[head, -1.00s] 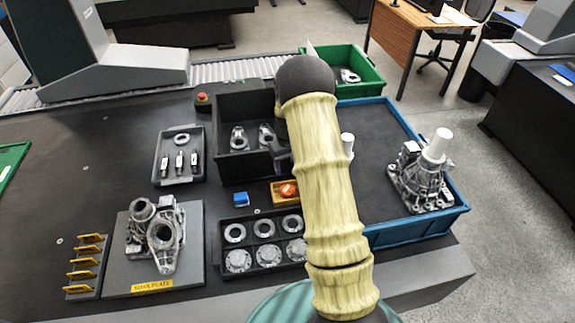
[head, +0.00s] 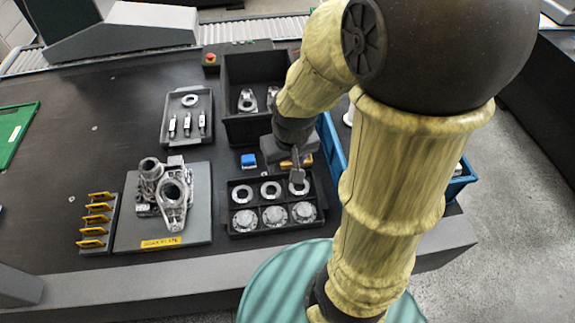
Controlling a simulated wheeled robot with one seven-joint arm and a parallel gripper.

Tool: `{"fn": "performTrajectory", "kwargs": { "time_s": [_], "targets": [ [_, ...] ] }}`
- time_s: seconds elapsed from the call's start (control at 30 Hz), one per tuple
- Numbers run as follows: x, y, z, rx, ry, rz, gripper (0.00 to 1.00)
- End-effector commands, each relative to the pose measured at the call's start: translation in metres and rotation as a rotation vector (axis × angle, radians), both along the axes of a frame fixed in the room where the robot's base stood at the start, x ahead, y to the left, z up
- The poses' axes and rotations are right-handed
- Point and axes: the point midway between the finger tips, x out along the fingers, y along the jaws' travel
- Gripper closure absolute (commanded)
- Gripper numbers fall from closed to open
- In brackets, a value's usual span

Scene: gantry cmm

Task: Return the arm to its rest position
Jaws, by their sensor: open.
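My arm rises from the bottom right of the head view and bends back at a large dark joint at the top. Its wrist points down to my gripper (head: 297,172), which hangs over the table near the back right of the black divided tray (head: 234,219). The gripper is open, with nothing seen between its fingers. The far finger is mostly hidden.
A casting stands on the grey plate (head: 128,227), with a yellow-slotted rack (head: 84,244) to its left. My arm hides most of the blue crate (head: 335,150).

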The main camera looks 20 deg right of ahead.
Motion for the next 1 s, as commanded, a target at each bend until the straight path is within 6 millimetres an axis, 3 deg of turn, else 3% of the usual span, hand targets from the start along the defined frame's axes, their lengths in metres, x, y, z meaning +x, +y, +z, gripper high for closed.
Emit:
{"fn": "performTrajectory", "kwargs": {
  "time_s": [0.07, 0.17, 0.43, 0.67, 1.0],
  "targets": [
    [-0.015, 0.004, 0.002, 0.001, -0.011, 0.000, 0.43],
    [-0.021, 0.006, 0.002, 0.001, -0.015, -0.002, 0.43],
    [-0.020, 0.006, 0.004, 0.002, -0.014, -0.003, 0.43],
    [-0.020, 0.006, 0.028, 0.002, -0.014, -0.003, 0.43],
    [-0.020, 0.006, 0.025, 0.002, -0.014, -0.003, 0.43]
  ]
}}
